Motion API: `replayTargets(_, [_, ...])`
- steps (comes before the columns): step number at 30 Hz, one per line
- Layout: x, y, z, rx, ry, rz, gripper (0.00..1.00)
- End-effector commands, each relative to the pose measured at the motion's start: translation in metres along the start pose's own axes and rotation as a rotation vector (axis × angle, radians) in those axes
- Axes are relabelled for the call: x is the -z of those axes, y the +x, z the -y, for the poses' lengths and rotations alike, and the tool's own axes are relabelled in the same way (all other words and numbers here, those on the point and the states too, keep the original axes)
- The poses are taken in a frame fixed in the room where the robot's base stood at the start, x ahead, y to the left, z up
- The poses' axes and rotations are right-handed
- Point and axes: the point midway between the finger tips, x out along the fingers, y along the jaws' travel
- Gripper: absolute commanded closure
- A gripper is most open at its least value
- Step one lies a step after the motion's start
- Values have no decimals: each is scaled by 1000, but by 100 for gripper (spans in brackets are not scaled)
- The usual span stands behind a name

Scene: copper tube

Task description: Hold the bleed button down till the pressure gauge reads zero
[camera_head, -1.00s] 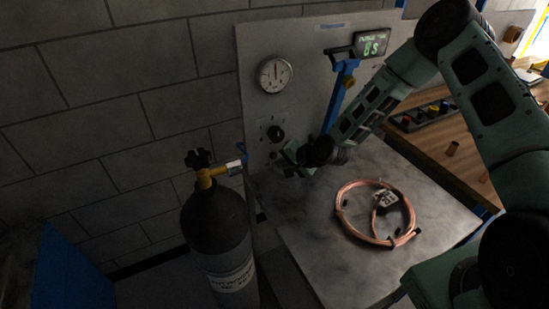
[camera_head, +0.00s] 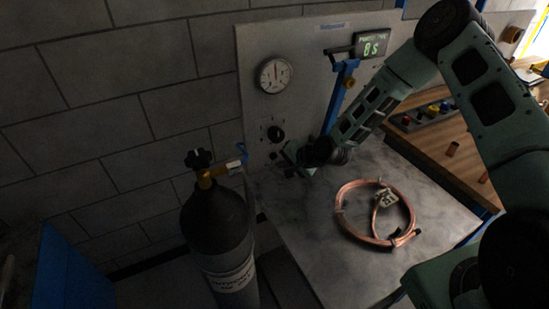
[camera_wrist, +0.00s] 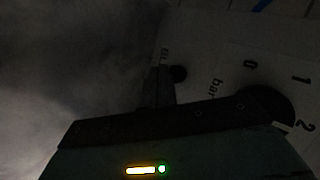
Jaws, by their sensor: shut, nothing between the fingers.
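The pressure gauge (camera_head: 275,76) is a round white dial on the grey panel in the head view. Its needle points roughly upward; the numbers are too small to read. My gripper (camera_head: 284,160) is shut and empty, low against the panel, below the black knob (camera_head: 275,133). In the wrist view, my dark closed fingers (camera_wrist: 159,86) reach up beside a small dark round button (camera_wrist: 178,73), likely the bleed button. A partly hidden label is next to it. I cannot tell whether the fingertips touch or press it.
A coiled copper tube (camera_head: 341,209) lies on the grey bench (camera_head: 300,228). A dark gas cylinder (camera_head: 217,225) with a yellow valve stands left. A display (camera_head: 372,44) hangs at the upper right.

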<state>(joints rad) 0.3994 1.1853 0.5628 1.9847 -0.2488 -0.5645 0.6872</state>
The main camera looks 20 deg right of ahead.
Motion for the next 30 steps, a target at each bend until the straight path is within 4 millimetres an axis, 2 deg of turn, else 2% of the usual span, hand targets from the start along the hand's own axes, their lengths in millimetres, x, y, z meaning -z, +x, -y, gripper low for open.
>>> replayTargets(30, [4,6,4,0,0,-1,100])
